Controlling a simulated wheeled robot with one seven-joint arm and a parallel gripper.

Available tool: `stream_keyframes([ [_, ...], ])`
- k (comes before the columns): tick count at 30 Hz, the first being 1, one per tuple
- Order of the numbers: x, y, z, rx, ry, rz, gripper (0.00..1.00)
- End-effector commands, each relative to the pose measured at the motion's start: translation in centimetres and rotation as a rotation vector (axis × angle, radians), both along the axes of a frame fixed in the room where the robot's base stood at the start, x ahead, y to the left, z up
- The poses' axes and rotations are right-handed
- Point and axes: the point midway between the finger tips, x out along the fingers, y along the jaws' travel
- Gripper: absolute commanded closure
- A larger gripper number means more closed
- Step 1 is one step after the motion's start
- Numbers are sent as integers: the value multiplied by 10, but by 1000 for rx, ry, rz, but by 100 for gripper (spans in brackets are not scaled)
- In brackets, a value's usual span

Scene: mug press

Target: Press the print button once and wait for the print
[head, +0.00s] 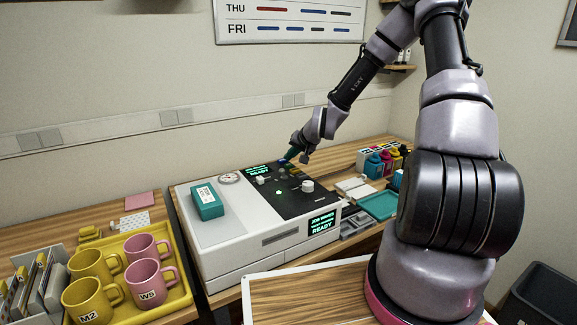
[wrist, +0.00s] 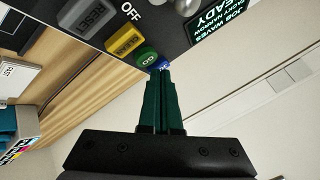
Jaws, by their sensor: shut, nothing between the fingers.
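The press (head: 240,240) is a white machine with a black control panel (head: 300,201). My gripper (head: 290,156) is at the far edge of that panel, its green fingers shut and empty. In the wrist view, the fingertips (wrist: 162,74) are at a blue button (wrist: 164,65), which they partly cover; its label is unreadable and I cannot tell whether they touch it. Beside it are a green GO button (wrist: 146,58), a yellow CLEAN button (wrist: 125,42) and a grey RESET button (wrist: 94,16). The front screen (head: 322,223) reads READY.
A teal box (head: 207,200) lies on the press's left top. A yellow tray (head: 182,299) with pink and yellow mugs stands at left. Ink bottles (head: 375,165) and a teal tray (head: 379,205) are at right. A wooden-topped surface (head: 305,300) is in front.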

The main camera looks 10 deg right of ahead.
Motion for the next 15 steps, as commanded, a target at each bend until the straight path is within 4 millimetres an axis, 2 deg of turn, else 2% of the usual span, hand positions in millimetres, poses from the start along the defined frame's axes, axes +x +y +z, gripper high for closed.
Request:
stream_keyframes([
  [15, 0, 0, -9, 0, 0, 0, 100],
])
